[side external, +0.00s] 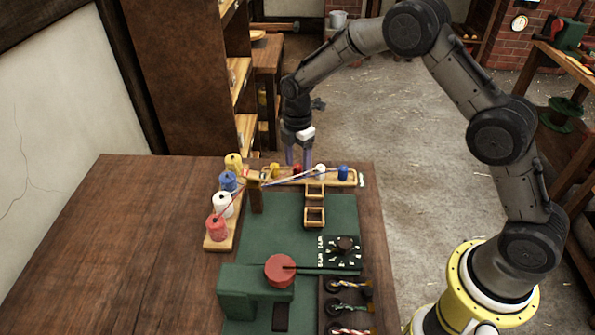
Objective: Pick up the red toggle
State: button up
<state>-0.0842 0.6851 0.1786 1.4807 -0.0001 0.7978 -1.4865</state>
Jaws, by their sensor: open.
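The red toggle (297,168) stands in a narrow wooden tray (354,182) at the back of the table. It is in a row with a yellow toggle (275,170), a white toggle (320,171) and a blue toggle (343,173). My gripper (298,160) points down at the tray, with its two fingers apart and empty. In the picture the fingertips are just above and to either side of the red toggle. I cannot tell whether they touch it. Strands pass in front of the toggle and partly hide it.
Several yarn spools stand on a wooden rack (217,243) left of the tray. Strands run from them past a wooden post (256,196). The table's left side is clear.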

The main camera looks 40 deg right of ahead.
grip_shut()
dwell(0.3)
dwell(0.3)
